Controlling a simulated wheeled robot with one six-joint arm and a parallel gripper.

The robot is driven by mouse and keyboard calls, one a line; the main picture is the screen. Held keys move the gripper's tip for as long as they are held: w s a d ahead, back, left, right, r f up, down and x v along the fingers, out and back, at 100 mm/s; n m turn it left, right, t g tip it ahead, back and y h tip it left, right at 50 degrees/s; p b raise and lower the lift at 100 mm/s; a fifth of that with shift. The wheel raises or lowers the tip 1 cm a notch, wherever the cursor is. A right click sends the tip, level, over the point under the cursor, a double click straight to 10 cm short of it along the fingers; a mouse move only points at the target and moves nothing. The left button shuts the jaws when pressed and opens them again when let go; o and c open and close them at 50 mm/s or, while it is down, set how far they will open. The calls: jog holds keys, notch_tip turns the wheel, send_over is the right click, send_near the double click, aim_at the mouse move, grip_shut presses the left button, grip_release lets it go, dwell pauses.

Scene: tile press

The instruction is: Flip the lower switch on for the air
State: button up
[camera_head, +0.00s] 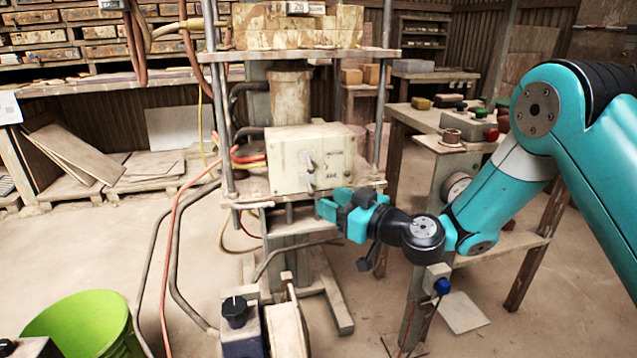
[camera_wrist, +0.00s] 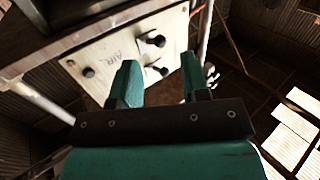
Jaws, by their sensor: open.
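A cream control box (camera_head: 287,152) is mounted on the press in the head view, with an upper switch (camera_head: 308,163) and a lower switch (camera_head: 310,187) on its front. My gripper (camera_head: 326,207) is open and empty, just below and to the right of the lower switch, with its tips pointing toward the box. In the wrist view the box panel (camera_wrist: 110,50) shows an AIR label and dark knobs or levers. One lever (camera_wrist: 160,70) appears between the fingers (camera_wrist: 158,68); I cannot tell whether they touch it. The lever positions are too small to read surely.
Metal posts (camera_head: 382,90) and hoses (camera_head: 168,260) surround the press. A side table (camera_head: 425,120) with buttons stands right, and a lime bucket (camera_head: 90,325) sits at lower left. A post with a blue knob (camera_head: 442,287) stands below my wrist.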

aim_at(307, 179)
jog(key=shift+p+x, duration=0.35)
jog(key=shift+x, duration=1.85)
jog(key=shift+c, duration=0.4)
grip_shut()
notch_tip(307, 179, up, 3)
jog(key=m+g+h+p, duration=0.1)
jog(key=g+p, duration=0.1)
jog(key=p, duration=0.3)
jog(key=m+g+h+p, duration=0.1)
jog(key=h+p, duration=0.1)
jog(key=p, duration=0.4)
jog(key=shift+s+f+m+g, duration=0.1)
jog(key=shift+f+m+g, duration=0.1)
jog(key=shift+m+g, duration=0.2)
